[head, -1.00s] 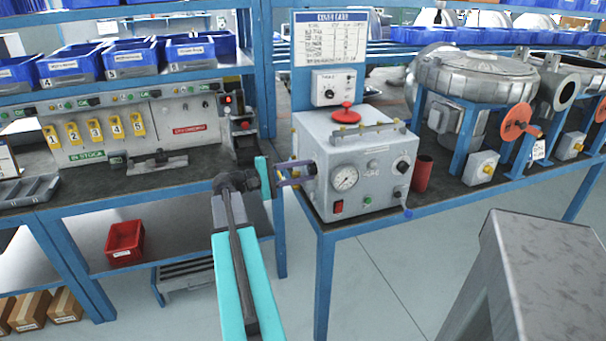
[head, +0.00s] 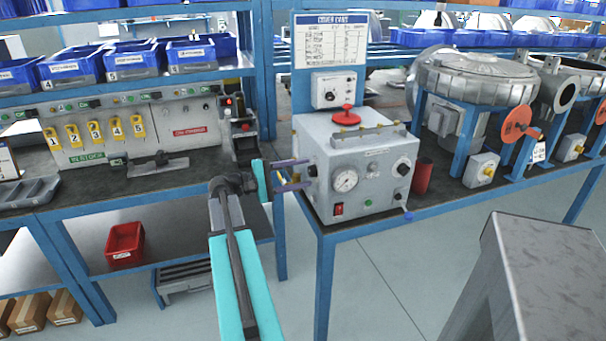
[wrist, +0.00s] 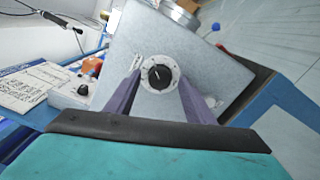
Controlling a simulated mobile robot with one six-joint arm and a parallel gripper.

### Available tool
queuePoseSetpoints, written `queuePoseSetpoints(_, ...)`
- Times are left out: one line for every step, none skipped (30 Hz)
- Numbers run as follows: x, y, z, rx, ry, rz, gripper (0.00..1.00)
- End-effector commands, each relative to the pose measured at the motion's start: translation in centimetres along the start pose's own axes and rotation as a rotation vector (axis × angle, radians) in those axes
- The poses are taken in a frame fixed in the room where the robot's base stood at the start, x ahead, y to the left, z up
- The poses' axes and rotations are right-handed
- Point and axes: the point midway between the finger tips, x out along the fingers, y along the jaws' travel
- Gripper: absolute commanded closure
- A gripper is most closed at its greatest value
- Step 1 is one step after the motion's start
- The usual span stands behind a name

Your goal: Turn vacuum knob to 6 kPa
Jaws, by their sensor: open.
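The grey test box (head: 330,150) stands on the bench. A round gauge (head: 345,180) is on its front; the needle reading is too small to tell. A black knob with a white scale ring (wrist: 160,74) sits on the box's left side, its pale mark slanting up and left in the wrist view. My gripper (head: 308,172) is at that left side, with purple fingers open. In the wrist view, the fingers stand on either side of the knob, with gaps between them and it. Whether the fingertips reach the knob's depth I cannot tell.
A red mushroom knob (head: 346,117) tops the box, and another black knob (head: 403,166) is at its front right. A red cup (head: 422,176) stands to the right. A control box (head: 334,90) and chart (head: 331,40) are behind.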

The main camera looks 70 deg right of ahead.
Motion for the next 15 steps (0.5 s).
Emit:
queuePoseSetpoints(-0.5,0.0,0.0,0.0,0.001,0.0,0.51)
queuePoseSetpoints(-0.9,0.0,0.0,0.0,0.001,0.0,0.51)
queuePoseSetpoints(-1.4,0.0,-0.1,0.0,0.002,0.0,0.51)
queuePoseSetpoints(-1.8,0.0,-0.1,0.0,0.003,0.001,0.51)
queuePoseSetpoints(-2.2,0.0,-0.1,0.0,0.003,0.001,0.51)
queuePoseSetpoints(-2.7,0.0,-0.1,0.0,0.002,0.0,0.51)
queuePoseSetpoints(-3.2,0.0,-0.1,0.0,0.002,0.0,0.51)
queuePoseSetpoints(-3.7,0.0,-0.1,0.0,0.003,0.001,0.51)
queuePoseSetpoints(-4.3,0.0,-0.1,0.0,0.003,0.001,0.51)
queuePoseSetpoints(-4.7,0.0,-0.1,0.0,0.002,0.0,0.51)
queuePoseSetpoints(-5.2,0.0,-0.1,0.0,0.002,0.0,0.51)
queuePoseSetpoints(-5.9,0.0,-0.1,0.0,0.003,0.001,0.51)
queuePoseSetpoints(-6.3,0.0,-0.1,0.0,0.003,0.001,0.51)
queuePoseSetpoints(-6.8,0.0,-0.1,0.0,0.002,0.0,0.51)
queuePoseSetpoints(-7.4,0.0,-0.1,0.0,0.002,0.001,0.51)
